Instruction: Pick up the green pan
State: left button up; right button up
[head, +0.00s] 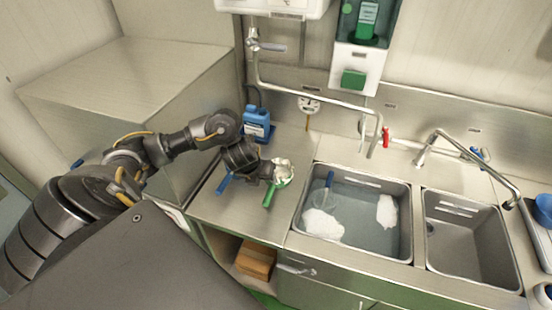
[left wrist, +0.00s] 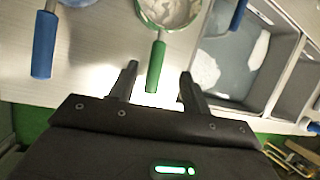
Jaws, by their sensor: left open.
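The green pan (head: 283,171) sits on the steel counter left of the sink, with pale stuff in its bowl and its green handle (head: 269,195) toward the front edge. In the left wrist view the green handle (left wrist: 156,68) points down between the two fingers, and the bowl (left wrist: 170,12) is cut off at the top. My left gripper (head: 271,180) is open at the handle; in the left wrist view its fingers (left wrist: 158,80) stand apart on either side of the handle's end. I cannot tell whether they touch it. My right gripper is not in view.
A blue-handled pan (left wrist: 43,45) lies just left of the green one. A blue bottle (head: 257,124) stands behind on the counter. The water-filled left sink basin (head: 357,215) holds foam and a blue-handled item (head: 328,184). The right basin (head: 466,243) looks empty. A tap pipe (head: 310,92) runs above.

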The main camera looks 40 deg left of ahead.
aim_at(271, 186)
pick_arm(q)
jog(key=x, duration=0.5)
jog(key=shift+f, duration=0.1)
jog(key=shift+w+f+b, duration=0.15)
jog(key=shift+f+b, duration=0.25)
jog(key=shift+b, duration=0.05)
jog(key=b+x, duration=0.4)
jog(key=shift+w+a+f, duration=0.15)
jog(key=shift+w+f, duration=0.05)
jog(key=shift+w, duration=0.05)
jog(key=shift+r, duration=0.15)
jog(key=shift+c, duration=0.7)
grip_shut()
